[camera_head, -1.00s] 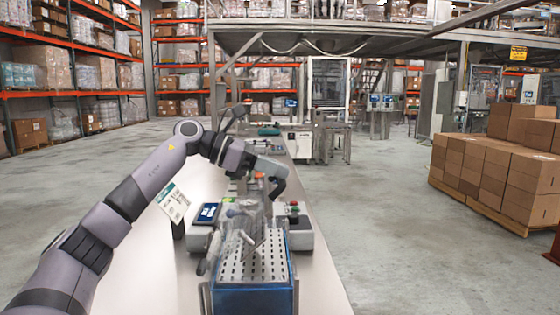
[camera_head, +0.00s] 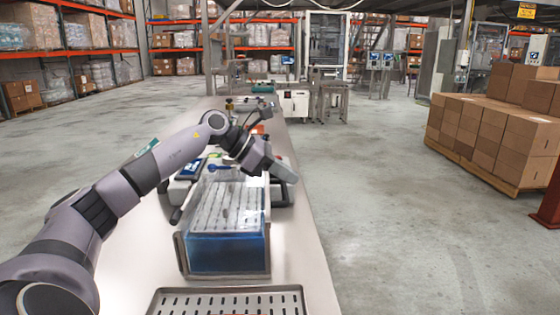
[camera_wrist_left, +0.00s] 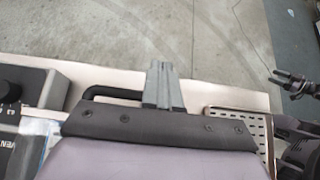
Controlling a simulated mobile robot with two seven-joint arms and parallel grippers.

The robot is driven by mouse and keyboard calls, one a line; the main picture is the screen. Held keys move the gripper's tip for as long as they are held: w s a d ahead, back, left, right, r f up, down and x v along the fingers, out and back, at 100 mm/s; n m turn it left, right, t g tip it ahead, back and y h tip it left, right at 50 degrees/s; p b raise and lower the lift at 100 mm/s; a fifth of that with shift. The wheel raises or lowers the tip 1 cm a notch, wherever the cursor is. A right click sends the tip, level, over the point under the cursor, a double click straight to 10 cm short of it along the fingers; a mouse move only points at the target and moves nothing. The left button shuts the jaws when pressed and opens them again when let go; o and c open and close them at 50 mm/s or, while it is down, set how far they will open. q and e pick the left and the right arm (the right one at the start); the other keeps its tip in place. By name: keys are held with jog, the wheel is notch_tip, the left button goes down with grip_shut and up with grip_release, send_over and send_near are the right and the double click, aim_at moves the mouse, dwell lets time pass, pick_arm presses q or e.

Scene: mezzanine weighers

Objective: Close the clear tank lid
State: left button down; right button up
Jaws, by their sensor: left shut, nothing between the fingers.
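The clear tank (camera_head: 228,258) with blue liquid stands on the bench, a perforated rack showing inside. Its clear lid (camera_head: 225,208) appears to lie across the top as a pale sheen; I cannot tell whether it is fully seated. My left gripper (camera_head: 285,172) is beyond the tank's back right corner, above the bench's right edge. In the left wrist view its fingers (camera_wrist_left: 163,86) are together and empty. A dark claw-like part (camera_wrist_left: 290,78) at that view's right edge may be my right gripper; its jaws are unclear.
A slotted metal tray (camera_head: 230,301) lies on the bench (camera_head: 300,265) in front of the tank. A weigher with a blue screen (camera_head: 191,167) stands behind the tank, partly hidden by my arm. Stacked cartons (camera_head: 495,135) stand on the floor at right.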

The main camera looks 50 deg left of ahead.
pick_arm(q)
jog(key=shift+w+d+f+b, duration=0.15)
jog(key=shift+f+b, duration=0.1)
jog(key=shift+f, duration=0.55)
jog(key=shift+w+d+f+b, duration=0.15)
jog(key=shift+f+b, duration=0.1)
jog(key=shift+f, duration=0.55)
jog(key=shift+a, duration=0.1)
notch_tip(320, 180, up, 14)
jog(key=w+d+p, duration=0.1)
jog(key=w+p, duration=0.1)
jog(key=p, duration=0.2)
jog(key=shift+d+p, duration=0.4)
jog(key=shift+f, duration=0.15)
